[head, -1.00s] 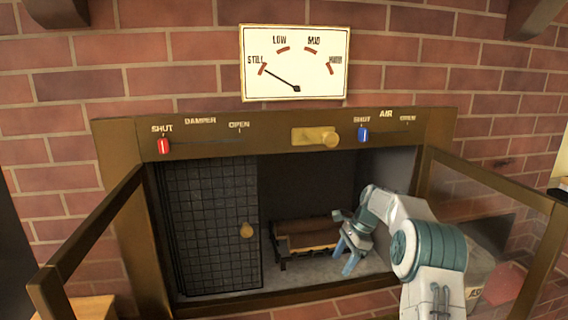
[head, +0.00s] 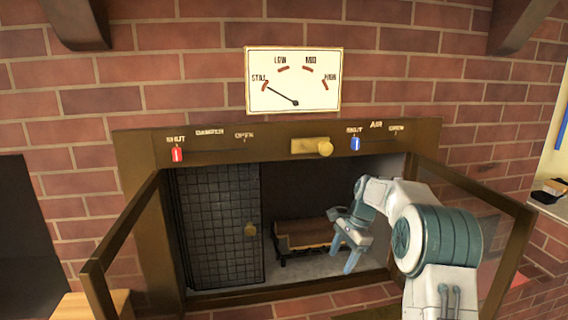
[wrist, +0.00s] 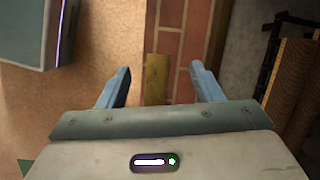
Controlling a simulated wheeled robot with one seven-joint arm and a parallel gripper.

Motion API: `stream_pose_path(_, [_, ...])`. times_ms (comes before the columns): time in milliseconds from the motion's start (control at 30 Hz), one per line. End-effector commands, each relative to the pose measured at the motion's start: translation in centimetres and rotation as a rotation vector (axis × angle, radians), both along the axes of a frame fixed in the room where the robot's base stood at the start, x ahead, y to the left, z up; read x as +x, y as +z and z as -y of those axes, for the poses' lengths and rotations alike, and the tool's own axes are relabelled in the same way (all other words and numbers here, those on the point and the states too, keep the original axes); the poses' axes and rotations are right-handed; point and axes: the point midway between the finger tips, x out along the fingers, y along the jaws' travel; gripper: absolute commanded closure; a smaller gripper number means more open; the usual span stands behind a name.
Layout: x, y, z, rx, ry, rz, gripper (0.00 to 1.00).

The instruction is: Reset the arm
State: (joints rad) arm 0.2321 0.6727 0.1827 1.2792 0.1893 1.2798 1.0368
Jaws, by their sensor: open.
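My gripper (head: 350,249) is in front of the right part of the fireplace opening, at the end of my bent arm. In the wrist view my gripper (wrist: 162,85) shows two blue fingers spread apart with nothing between them. Beyond the fingers lie a brass-coloured strip and red brick. The log grate (head: 303,238) stands inside the fireplace, left of my gripper; part of it also shows at the right of the wrist view (wrist: 290,85). I cannot tell how far the fingers are from the hearth.
Two glass doors (head: 125,225) stand open on either side. A black mesh screen (head: 215,225) covers the left of the opening. The damper's red knob (head: 177,154) and the air's blue knob (head: 355,144) are at SHUT. The gauge (head: 293,80) needle points near STILL.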

Motion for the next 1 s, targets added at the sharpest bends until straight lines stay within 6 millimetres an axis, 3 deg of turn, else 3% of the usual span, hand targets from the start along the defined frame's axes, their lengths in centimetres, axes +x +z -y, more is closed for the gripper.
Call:
stream_pose_path(33, [-0.7,2.3,-0.2,-0.011,0.026,0.014,0.4])
stream_pose_path(167, [-2.9,6.8,-0.8,-0.046,0.111,0.056,0.4])
stream_pose_path(300, [-6.5,13.0,-1.4,-0.098,0.242,0.115,0.4])
stream_pose_path(500, [-12.5,20.6,-2.0,-0.171,0.434,0.195,0.4])
stream_pose_path(800, [-22.1,29.7,-2.0,-0.27,0.718,0.302,0.4])
stream_pose_path(1000, [-28.6,34.1,-1.8,-0.327,0.908,0.367,0.4])
